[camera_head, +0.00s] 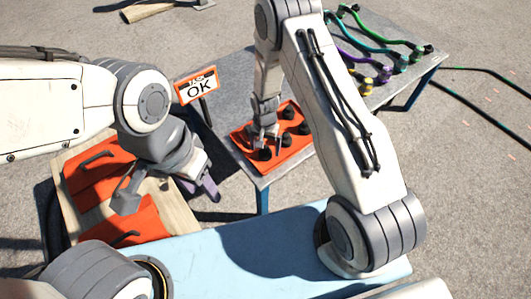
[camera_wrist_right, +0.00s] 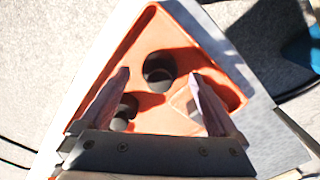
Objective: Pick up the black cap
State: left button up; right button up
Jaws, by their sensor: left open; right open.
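Several black caps (camera_head: 304,128) stand in a shallow orange tray (camera_head: 306,152) on the grey table. My right gripper (camera_head: 264,147) is open and points down over the near left part of the tray. In the right wrist view, one black cap (camera_wrist_right: 158,68) shows between the fingertips of my right gripper (camera_wrist_right: 159,76). Another black cap (camera_wrist_right: 124,109) is close to the left finger and partly hidden by it. I cannot tell if the fingers touch a cap. My left gripper (camera_head: 166,196) is open and empty, away from the tray, above a wooden board.
A sign reading OK (camera_head: 198,87) stands at the table's left edge. Coloured cables (camera_head: 372,50) lie at the table's far right. Orange pieces (camera_head: 98,172) lie on the wooden board (camera_head: 182,208) at left. A light blue surface (camera_head: 250,250) is in front.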

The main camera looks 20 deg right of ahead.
jog(key=shift+f, duration=0.7)
grip_shut()
jog(key=shift+r, duration=0.15)
